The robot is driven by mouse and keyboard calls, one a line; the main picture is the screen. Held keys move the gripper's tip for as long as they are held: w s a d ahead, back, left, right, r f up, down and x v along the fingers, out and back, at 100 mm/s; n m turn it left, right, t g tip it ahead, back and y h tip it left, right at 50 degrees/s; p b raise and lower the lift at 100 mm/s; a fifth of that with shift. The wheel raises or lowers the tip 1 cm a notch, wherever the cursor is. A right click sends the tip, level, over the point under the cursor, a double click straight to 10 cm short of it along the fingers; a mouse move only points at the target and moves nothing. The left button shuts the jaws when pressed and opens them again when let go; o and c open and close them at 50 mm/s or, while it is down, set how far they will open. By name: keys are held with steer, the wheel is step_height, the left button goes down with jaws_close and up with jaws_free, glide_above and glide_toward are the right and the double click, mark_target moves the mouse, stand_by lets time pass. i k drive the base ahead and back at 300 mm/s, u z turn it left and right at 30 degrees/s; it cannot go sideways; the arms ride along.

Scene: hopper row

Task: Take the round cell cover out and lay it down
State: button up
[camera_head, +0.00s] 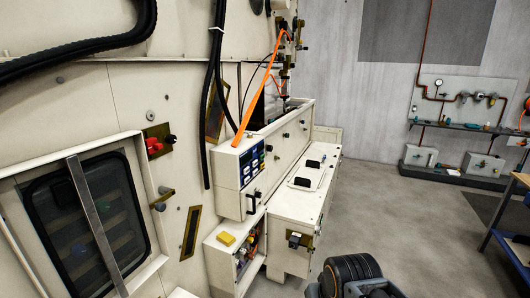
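I cannot pick out a round cell cover anywhere in the head camera view. A row of cream machine cabinets runs along the left side and away from me. The nearer upper cabinet (226,184) has a small blue-buttoned panel (251,163) and a black handle (253,201). A lower cabinet (290,215) has two black grips (308,172) on its flat top. A small open compartment (247,252) below shows wires or small parts. A dark rounded arm part with an orange ring shows at the bottom edge; no gripper fingers are visible.
A yellow block (226,239) lies on the low ledge. A dark window (85,222) with a grey bar is at left. Black hoses and an orange strip hang over the cabinets. A piped wall panel (460,100) and a table (515,225) stand right. The grey floor (410,220) between is clear.

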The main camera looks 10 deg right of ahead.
mark_target(294, 203)
steer(key=u, duration=0.65)
steer(key=k, duration=0.2)
steer(key=z, duration=1.65)
steer(key=i, duration=1.55)
steer(key=u, duration=0.5)
steer(key=i, duration=1)
steer(key=u, duration=1.2)
steer(key=i, duration=0.35)
steer(key=u, duration=0.15)
